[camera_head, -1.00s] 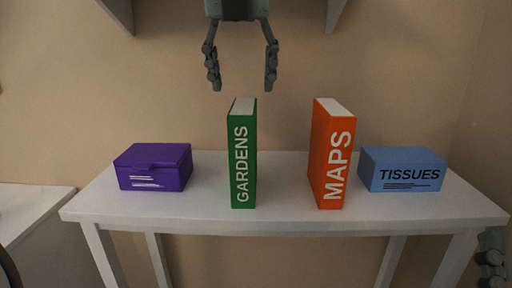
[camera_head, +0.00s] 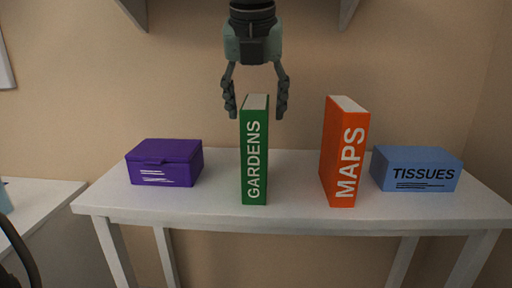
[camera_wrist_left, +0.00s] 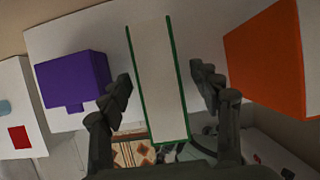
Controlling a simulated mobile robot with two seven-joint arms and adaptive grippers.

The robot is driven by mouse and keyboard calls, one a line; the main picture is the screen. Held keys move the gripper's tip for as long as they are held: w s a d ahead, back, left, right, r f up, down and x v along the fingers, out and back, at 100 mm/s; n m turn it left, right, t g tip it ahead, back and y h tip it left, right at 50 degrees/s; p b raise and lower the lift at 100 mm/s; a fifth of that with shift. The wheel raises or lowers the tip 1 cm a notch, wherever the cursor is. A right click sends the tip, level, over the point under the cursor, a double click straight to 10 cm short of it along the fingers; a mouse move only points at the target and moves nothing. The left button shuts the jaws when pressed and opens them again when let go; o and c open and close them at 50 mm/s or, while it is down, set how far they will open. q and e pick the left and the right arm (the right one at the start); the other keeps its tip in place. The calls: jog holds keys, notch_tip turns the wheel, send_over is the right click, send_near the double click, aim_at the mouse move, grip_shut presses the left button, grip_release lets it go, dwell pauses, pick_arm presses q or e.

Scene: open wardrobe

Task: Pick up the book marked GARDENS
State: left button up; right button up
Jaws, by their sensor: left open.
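The green book marked GARDENS (camera_head: 254,155) stands upright on the white table (camera_head: 220,215), its spine facing me. My left gripper (camera_head: 256,115) points down over it, open, with one finger on each side of the book's top and a gap on both sides. In the left wrist view the book's pale top (camera_wrist_left: 157,75) lies between the two spread fingers (camera_wrist_left: 163,92), and they look apart from it. My right gripper is out of view.
The orange MAPS book (camera_head: 343,150) stands to the right, with clear space between. A blue TISSUES box (camera_head: 416,170) is farther right. A purple box (camera_head: 165,163) sits to the left. A shelf bracket (camera_head: 348,12) hangs above.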

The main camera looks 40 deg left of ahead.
pick_arm(q)
jog(key=shift+f+b, duration=0.25)
jog(key=shift+b, duration=0.15)
dwell(0.4)
grip_shut()
dwell(0.4)
